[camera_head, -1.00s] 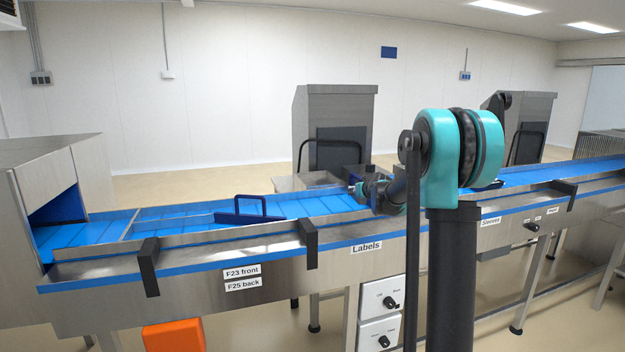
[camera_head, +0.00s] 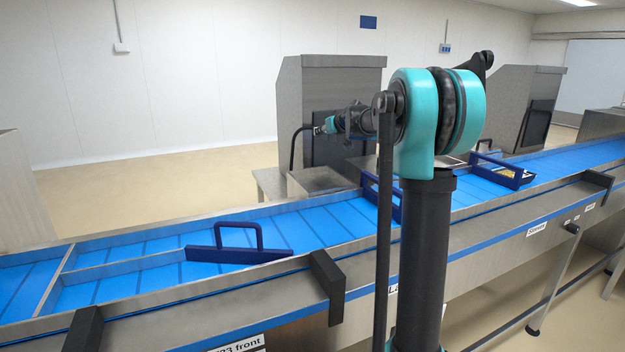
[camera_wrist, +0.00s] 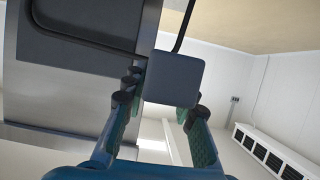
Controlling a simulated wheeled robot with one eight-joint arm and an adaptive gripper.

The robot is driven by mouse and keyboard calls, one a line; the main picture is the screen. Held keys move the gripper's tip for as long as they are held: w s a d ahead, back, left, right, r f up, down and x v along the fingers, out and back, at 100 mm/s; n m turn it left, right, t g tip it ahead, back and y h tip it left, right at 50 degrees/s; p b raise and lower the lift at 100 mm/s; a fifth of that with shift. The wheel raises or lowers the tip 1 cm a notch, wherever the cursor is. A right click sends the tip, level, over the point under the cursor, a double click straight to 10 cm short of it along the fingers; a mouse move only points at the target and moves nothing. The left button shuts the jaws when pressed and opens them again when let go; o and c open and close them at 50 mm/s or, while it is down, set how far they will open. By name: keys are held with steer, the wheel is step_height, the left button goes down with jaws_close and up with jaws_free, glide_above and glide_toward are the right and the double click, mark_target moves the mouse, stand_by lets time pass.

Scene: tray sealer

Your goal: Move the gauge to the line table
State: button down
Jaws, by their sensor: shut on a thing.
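My gripper (camera_head: 318,129) is raised beyond the blue belt, in front of a steel cabinet in the head view. In the wrist view my gripper (camera_wrist: 160,105) is shut on a plain grey square-faced block (camera_wrist: 176,78), which I take to be the gauge. The block sits at the fingertips and hides part of what lies behind it. The gauge is too small to make out in the head view. I cannot tell which surface is the line table; a low steel stand (camera_head: 270,187) shows behind the belt.
The blue conveyor (camera_head: 325,225) with steel rails runs across the front. Blue handled pieces stand on it at left (camera_head: 238,252) and right (camera_head: 505,173). The steel cabinet (camera_head: 290,95) with a black hoop (camera_head: 293,150) stands behind, beside an open steel bin (camera_head: 318,180).

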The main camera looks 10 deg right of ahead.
mark_target(323, 187)
steer(key=shift+w+a, duration=0.15)
steer(key=shift+w, duration=0.1)
step_height(323, 187, down, 20)
steer(key=shift+r, duration=0.15)
stand_by(0.3)
steer(key=c, duration=1.2)
jaws_free()
steer(key=v, duration=1.1)
steer(key=shift+s, duration=0.1)
steer(key=shift+o, duration=0.4)
steer(key=v, duration=0.7)
steer(key=x, duration=1.7)
steer(key=shift+f, duration=0.25)
